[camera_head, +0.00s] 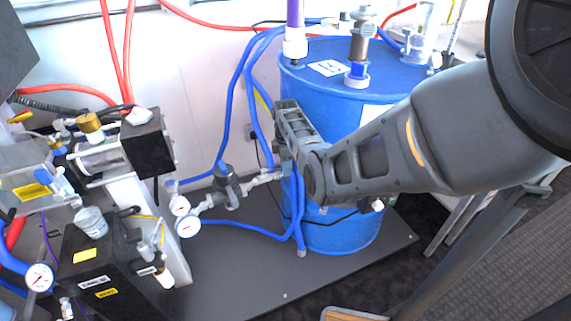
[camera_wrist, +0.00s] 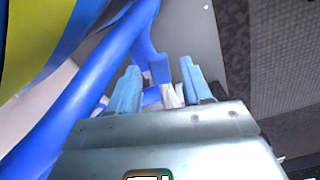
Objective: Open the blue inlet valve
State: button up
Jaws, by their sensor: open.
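My gripper (camera_head: 278,150) is beside the left side of the blue drum, at the right end of a metal pipe fitting (camera_head: 262,178). In the wrist view its two pale blue fingers (camera_wrist: 160,84) are spread apart. A white and blue fitting (camera_wrist: 170,95) shows between and beyond them; I cannot tell whether they touch it. A thick blue hose (camera_wrist: 95,110) runs close by on the left.
The blue drum (camera_head: 335,220) stands on a dark base plate (camera_head: 240,262). Blue hoses (camera_head: 238,95) loop left of my gripper. Pressure gauges (camera_head: 187,226) sit on the pipe to the left. A black box (camera_head: 110,265) and pump equipment crowd the left side.

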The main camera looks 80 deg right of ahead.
notch_tip(320, 180, up, 8)
jog(key=shift+f+p, duration=0.1)
jog(key=shift+p, duration=0.3)
